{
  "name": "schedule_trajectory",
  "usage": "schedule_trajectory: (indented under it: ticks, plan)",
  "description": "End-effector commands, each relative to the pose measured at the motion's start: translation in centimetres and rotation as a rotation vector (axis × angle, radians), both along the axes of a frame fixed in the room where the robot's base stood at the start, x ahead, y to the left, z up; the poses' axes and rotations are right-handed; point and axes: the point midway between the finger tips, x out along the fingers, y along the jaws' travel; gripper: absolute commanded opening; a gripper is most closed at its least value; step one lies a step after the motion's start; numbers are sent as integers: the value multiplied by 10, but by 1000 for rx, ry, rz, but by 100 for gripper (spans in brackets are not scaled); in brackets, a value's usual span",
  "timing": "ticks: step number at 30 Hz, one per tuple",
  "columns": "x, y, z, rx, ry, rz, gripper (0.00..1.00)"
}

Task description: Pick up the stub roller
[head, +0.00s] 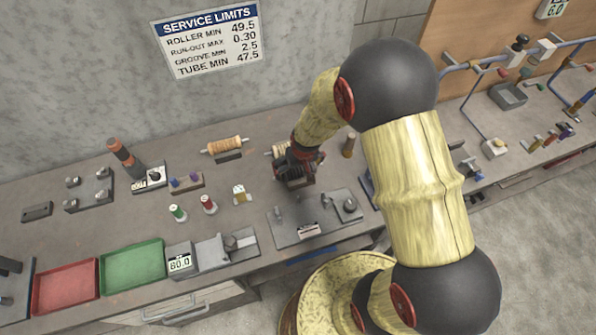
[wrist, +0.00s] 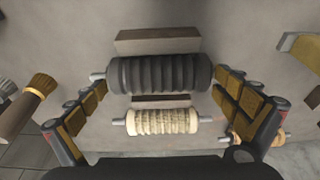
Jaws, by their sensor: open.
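In the wrist view a dark grey grooved roller (wrist: 160,74) with pale shaft ends lies crosswise between my fingertips. A shorter cream grooved roller (wrist: 162,121) lies parallel below it in the picture. I cannot tell for certain which one is the stub roller. My gripper (wrist: 160,84) is open, with a finger near each end of the dark roller; contact cannot be told. In the head view my gripper (head: 296,172) is over the bench and hides the dark roller. The cream roller (head: 276,150) shows partly behind it.
Another tan roller (head: 225,145) lies to the left on the bench (head: 110,222). A brush-like wooden-handled tool (wrist: 30,103) stands left in the wrist view. A grey fixture plate (head: 318,220) is in front of my gripper. Red (head: 66,288) and green (head: 132,266) trays sit front left.

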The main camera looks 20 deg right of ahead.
Motion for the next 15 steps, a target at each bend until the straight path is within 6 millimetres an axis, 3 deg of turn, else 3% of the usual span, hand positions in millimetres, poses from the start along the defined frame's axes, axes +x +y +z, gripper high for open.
schedule_trajectory:
  ticks: [3, 15]
  plan:
    - [0, 0, 0, 0, 0, 0, 99]
    - [0, 0, 0, 0, 1, 0, 77]
